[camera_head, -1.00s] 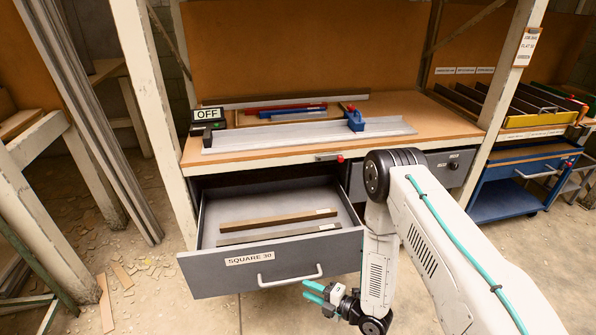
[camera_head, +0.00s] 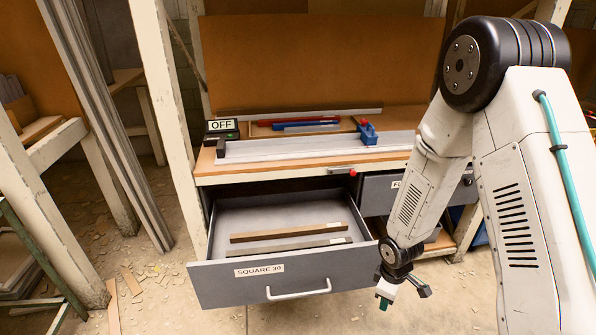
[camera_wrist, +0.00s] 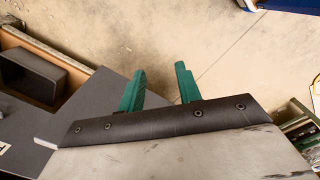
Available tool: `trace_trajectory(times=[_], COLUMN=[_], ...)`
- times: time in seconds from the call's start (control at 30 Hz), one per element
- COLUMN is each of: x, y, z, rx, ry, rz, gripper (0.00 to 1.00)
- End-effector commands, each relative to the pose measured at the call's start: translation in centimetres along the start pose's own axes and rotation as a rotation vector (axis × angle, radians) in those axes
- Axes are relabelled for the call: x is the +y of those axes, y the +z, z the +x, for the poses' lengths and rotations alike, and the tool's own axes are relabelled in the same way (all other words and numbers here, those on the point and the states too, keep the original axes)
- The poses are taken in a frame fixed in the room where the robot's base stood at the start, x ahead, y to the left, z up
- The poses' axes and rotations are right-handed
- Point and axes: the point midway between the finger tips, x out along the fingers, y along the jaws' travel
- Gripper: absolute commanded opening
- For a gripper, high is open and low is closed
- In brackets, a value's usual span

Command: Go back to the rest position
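My gripper (camera_head: 385,302) hangs pointing down at the right front corner of the open drawer, outside it and in front of the bench. In the wrist view its two green fingers (camera_wrist: 160,69) stand apart with bare floor between them, so it is open and empty. The grey drawer (camera_head: 230,285), labelled SQUARE 30, is pulled out. Two long bars lie in it: a brown one (camera_head: 285,232) and a darker one (camera_head: 290,246) in front. My arm fills the right side of the head view.
The wooden workbench (camera_head: 330,173) carries a metal straightedge (camera_head: 300,148), a blue clamp-like piece (camera_head: 367,132), red and blue tools and an OFF sign (camera_head: 222,126). A second drawer front (camera_head: 378,195) is partly behind my arm. Wood scraps litter the floor at left.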

Motion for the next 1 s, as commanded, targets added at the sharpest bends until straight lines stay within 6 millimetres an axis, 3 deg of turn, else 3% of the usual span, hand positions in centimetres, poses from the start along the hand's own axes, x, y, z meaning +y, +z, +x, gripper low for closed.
trace_trajectory(times=[0.03, 0.27, 0.5, 0.8, 1.0], x=[0.3, -1.4, -5.3, -11.5, -15.0], y=[0.8, 4.8, 8.5, 12.5, 14.3], z=[-2.8, -13.2, -22.9, -32.5, -36.8], rx=[-0.031, -0.169, -0.24, -0.224, -0.117], ry=[0.001, -0.033, -0.071, -0.112, -0.103], rz=[0.07, 0.388, 0.66, 0.89, 0.953], gripper=[0.34, 0.34, 0.34, 0.34, 0.34])
